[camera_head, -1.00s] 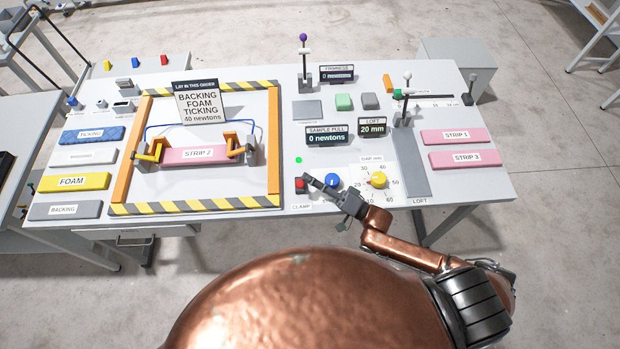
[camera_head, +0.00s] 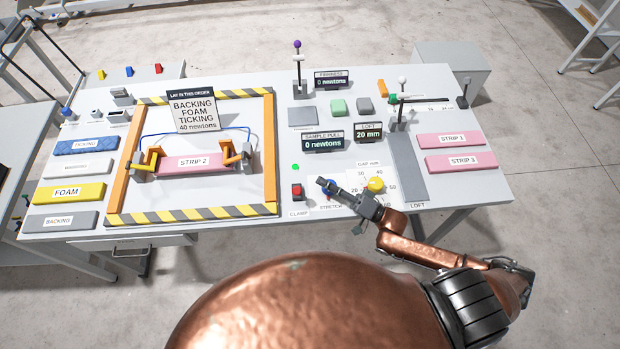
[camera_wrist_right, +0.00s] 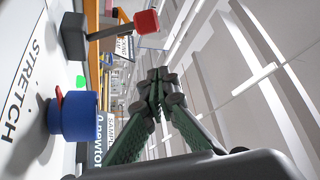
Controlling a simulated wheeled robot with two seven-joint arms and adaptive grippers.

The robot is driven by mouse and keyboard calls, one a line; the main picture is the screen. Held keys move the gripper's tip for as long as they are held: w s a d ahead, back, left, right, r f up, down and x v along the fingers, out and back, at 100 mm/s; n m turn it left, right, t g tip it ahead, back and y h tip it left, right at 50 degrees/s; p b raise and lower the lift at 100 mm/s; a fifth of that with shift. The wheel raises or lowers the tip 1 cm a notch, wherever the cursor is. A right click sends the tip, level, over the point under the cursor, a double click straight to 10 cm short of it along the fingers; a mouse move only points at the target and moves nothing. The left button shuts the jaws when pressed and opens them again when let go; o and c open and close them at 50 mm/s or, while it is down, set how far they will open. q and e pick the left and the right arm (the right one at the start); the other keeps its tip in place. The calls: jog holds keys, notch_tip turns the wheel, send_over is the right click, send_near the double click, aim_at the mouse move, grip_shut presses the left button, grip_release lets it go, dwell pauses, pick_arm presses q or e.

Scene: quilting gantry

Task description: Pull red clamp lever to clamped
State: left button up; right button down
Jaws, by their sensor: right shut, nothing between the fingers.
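The red clamp lever (camera_head: 297,191) stands at the table's front edge above the word CLAMP, right of the striped frame. In the right wrist view its red knob (camera_wrist_right: 147,22) sits on a grey arm out of a dark block, clear of my fingers. My right gripper (camera_head: 322,182) is shut and empty, to the right of the lever and over the blue stretch knob, which it partly covers. That blue knob shows in the right wrist view (camera_wrist_right: 78,120), beside the closed fingertips (camera_wrist_right: 155,76). My left gripper is not in view.
A green light (camera_head: 295,167) glows behind the lever. The yellow gap dial (camera_head: 376,184) is close to the right of my gripper. The striped frame (camera_head: 195,215) holds the pink strip 2 (camera_head: 180,170). A display (camera_head: 323,141) reads 0 newtons.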

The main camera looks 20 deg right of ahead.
jog(key=v, duration=0.3)
jog(key=shift+s+d+f, duration=0.1)
jog(key=shift+d+f, duration=0.05)
jog(key=shift+d, duration=0.15)
jog(key=shift+s+d, duration=0.2)
jog(key=shift+s, duration=0.1)
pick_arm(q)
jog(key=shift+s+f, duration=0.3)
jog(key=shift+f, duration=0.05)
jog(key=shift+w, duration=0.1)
pick_arm(e)
jog(key=shift+a, duration=0.1)
